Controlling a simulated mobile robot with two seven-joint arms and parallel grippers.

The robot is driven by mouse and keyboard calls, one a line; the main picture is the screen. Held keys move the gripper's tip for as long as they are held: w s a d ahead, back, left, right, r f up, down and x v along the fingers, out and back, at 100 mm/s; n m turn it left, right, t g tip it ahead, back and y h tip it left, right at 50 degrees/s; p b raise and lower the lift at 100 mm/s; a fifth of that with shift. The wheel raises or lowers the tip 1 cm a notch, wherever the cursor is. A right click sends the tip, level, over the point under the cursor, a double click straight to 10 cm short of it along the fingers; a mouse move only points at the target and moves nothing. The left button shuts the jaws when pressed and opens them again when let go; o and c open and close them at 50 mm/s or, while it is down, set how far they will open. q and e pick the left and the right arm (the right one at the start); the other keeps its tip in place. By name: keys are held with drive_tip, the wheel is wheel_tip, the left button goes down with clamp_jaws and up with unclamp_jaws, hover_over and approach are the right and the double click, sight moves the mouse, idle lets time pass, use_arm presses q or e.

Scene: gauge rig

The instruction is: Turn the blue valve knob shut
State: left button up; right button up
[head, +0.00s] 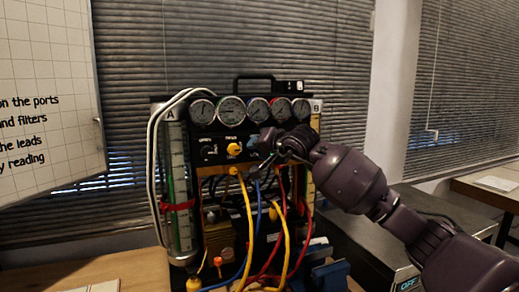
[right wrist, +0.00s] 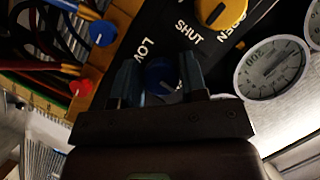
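The blue valve knob (right wrist: 160,74) is on the black panel, between the two fingers of my right gripper (right wrist: 160,70) in the right wrist view. The fingers stand one on each side of it and hide part of its rim. I cannot tell whether they touch it. In the head view a small patch of blue, seemingly the knob (head: 253,142), shows right of the yellow knob (head: 235,149). My right gripper (head: 268,152) reaches it from the right. My left gripper is not in view.
A row of several round gauges (head: 231,109) sits just above the knobs. Yellow, blue and red leads (head: 248,215) hang below the panel. A clear tube column (head: 178,190) stands at the left. A dark case (head: 365,240) lies under my right arm.

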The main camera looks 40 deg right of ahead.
drive_tip(key=c, duration=0.5)
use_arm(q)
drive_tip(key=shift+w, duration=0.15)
